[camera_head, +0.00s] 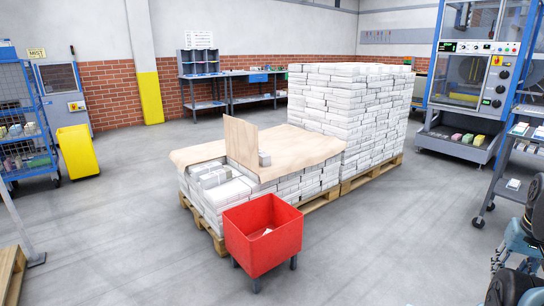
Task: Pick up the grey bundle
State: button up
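Another light grey bundle (214,179) lies on the uncovered left part of the low stack, among white bundles. I cannot tell for sure which one the task names. Dark and teal parts of my arm show at the lower right edge. No fingertips of my gripper show, and nothing held is in view.
The low stack of white bundles (292,190) stands on a wooden pallet, with a tall stack (350,120) behind. A red bin on legs (264,238) stands before it. A yellow bin (77,152) is at left, a blue-framed machine (470,75) at right. Floor between is clear.

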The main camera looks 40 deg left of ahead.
aim_at(264, 160)
jog(key=u, duration=0.05)
jog(key=i, duration=1.15)
jog(key=u, duration=0.55)
jog(key=i, duration=1.05)
jog(key=u, duration=1.35)
jog(key=i, duration=0.85)
jog(key=u, duration=0.45)
